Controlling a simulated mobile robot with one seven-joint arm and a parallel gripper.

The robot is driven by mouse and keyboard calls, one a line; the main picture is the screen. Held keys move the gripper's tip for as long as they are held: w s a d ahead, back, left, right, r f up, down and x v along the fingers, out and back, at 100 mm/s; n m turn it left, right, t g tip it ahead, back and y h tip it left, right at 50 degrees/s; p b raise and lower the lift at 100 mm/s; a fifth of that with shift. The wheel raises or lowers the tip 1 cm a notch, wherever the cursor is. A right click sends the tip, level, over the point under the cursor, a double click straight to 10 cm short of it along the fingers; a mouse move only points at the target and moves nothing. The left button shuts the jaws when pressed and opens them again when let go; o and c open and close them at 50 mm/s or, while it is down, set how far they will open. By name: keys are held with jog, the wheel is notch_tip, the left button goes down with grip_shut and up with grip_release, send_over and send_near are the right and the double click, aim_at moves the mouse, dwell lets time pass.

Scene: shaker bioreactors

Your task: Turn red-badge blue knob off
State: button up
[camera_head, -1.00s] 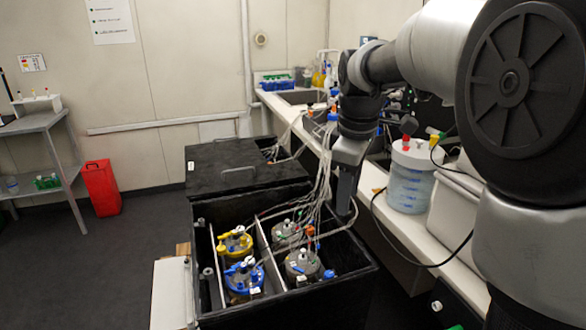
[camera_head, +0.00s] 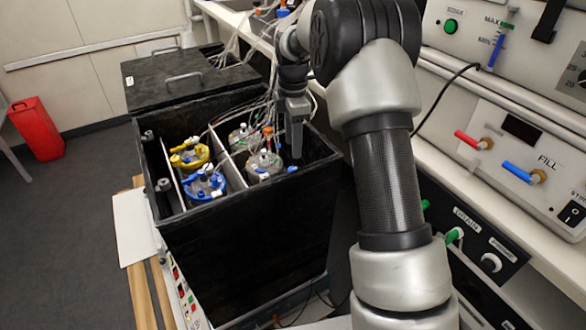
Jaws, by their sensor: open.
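I cannot make out a blue knob with a red badge for certain. A blue lever (camera_head: 522,172) sits on the white panel at the right, below a red lever (camera_head: 471,141). A blue-topped vessel (camera_head: 204,186) stands in the black box at the left, with small blue parts on its lid; a small blue piece (camera_head: 292,169) also shows near the grey vessel. My gripper (camera_head: 297,152) is open and points down over the right rear part of the box, beside the grey vessel (camera_head: 264,165). Its fingertips are small, and no contact is visible.
The black box (camera_head: 250,245) has a handled lid (camera_head: 190,75) behind it. A yellow-topped vessel (camera_head: 190,154) and several tubes fill the box. The bench with white machines runs along the right. A red can (camera_head: 37,129) stands on open floor at left.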

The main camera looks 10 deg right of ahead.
aim_at(293, 169)
notch_tip(293, 169, down, 9)
jog(key=shift+r+b, duration=0.15)
jog(key=shift+b, duration=0.75)
grip_shut()
